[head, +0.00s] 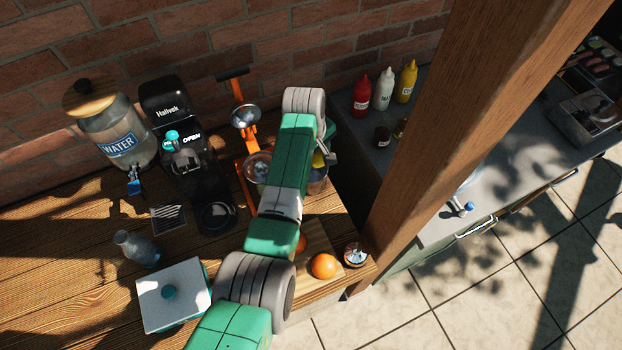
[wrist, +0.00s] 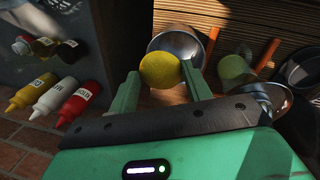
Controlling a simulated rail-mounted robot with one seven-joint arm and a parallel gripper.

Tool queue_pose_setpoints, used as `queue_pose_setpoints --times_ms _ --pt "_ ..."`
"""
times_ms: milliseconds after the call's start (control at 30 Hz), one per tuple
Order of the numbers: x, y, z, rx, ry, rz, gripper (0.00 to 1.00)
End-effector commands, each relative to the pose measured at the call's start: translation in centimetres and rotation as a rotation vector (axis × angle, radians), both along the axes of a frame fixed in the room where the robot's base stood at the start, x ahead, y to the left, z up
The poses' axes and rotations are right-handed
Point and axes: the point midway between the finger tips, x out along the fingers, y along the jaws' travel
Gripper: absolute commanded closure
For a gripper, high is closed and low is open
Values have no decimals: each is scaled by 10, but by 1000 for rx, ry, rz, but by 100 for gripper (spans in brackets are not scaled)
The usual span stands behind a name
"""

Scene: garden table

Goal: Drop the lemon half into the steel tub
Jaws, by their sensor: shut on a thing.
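The lemon half (wrist: 159,70) is a round yellow thing between the two green fingers of my gripper (wrist: 160,84) in the wrist view. My gripper is shut on it. The steel tub (wrist: 184,42) shows just beyond the lemon half, which overlaps its rim in the picture. In the head view the tub (head: 318,184) stands on the wooden table beside the citrus press, partly hidden by my arm. A bit of yellow (head: 318,160) shows by my gripper (head: 328,157) over the tub. I cannot tell the exact height between them.
An orange-framed citrus press (head: 239,120) stands left of the tub. A yellow-green round thing (wrist: 232,68) lies near it. An orange (head: 323,266) sits on a board in front. Sauce bottles (head: 384,90) stand behind on the grey counter. A wooden post (head: 440,120) rises at right.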

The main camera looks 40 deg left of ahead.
Motion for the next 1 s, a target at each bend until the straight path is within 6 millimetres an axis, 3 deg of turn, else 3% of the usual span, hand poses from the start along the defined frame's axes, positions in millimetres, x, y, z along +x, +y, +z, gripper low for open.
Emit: queue_pose_setpoints --times_ms 67,100,233,533,800,1000 --pt "0 0 2 0 0 0 77" --pt "0 0 2 0 0 0 49" --pt "0 0 2 0 0 0 26" --pt "0 0 5 0 -1 -1 26" --pt "-9 0 56 2 -3 -1 26" --pt "-14 0 77 1 0 -1 26"
